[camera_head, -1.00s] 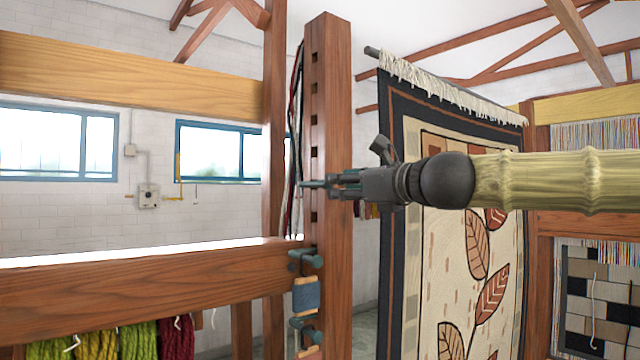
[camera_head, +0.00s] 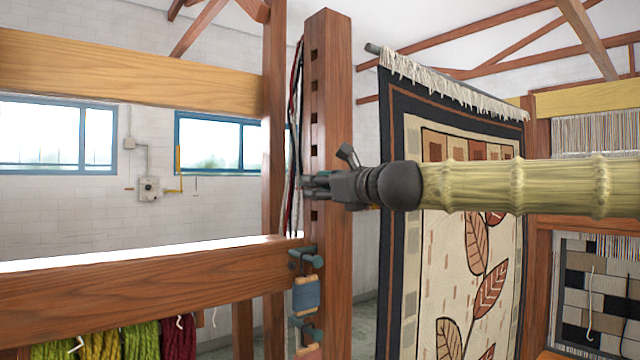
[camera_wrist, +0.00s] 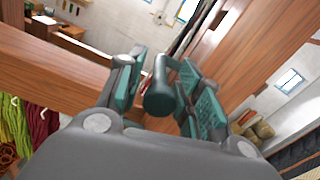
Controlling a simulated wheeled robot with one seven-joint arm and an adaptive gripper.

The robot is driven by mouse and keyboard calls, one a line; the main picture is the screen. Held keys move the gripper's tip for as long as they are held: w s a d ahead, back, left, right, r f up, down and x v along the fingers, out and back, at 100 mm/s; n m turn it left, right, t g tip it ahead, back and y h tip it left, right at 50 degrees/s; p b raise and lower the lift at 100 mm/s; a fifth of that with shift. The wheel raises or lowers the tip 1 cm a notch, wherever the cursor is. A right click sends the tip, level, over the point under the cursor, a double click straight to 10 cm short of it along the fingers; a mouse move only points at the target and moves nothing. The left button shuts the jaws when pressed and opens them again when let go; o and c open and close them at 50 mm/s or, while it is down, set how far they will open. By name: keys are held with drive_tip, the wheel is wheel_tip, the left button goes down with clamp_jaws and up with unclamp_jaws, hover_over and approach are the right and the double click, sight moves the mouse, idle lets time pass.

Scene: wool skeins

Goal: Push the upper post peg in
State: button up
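The upper peg, a dark teal-grey cylinder, shows its round end in the wrist view (camera_wrist: 159,97), between my fingers. In the head view it is mostly hidden by my gripper (camera_head: 318,184), which is up against the wooden post (camera_head: 330,110) at mid height. In the wrist view my teal-padded fingers (camera_wrist: 163,88) stand spread on both sides of the peg, with narrow gaps beside it. How deep the peg sits in the post is hidden.
Lower on the post are another teal peg (camera_head: 305,258) and a blue yarn bobbin (camera_head: 306,294). A wooden crossbeam (camera_head: 150,295) meets the post at left, with wool skeins (camera_head: 140,341) below. A patterned rug (camera_head: 455,200) hangs close to the right.

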clamp_jaws()
drive_tip(key=shift+w+d, duration=0.5)
drive_tip(key=shift+d, duration=0.2)
drive_tip(key=shift+w+d, duration=0.5)
drive_tip(key=shift+d, duration=0.15)
unclamp_jaws()
drive_tip(key=shift+r, duration=0.1)
drive_tip(key=shift+w+d, duration=0.1)
drive_tip(key=v, duration=1.2)
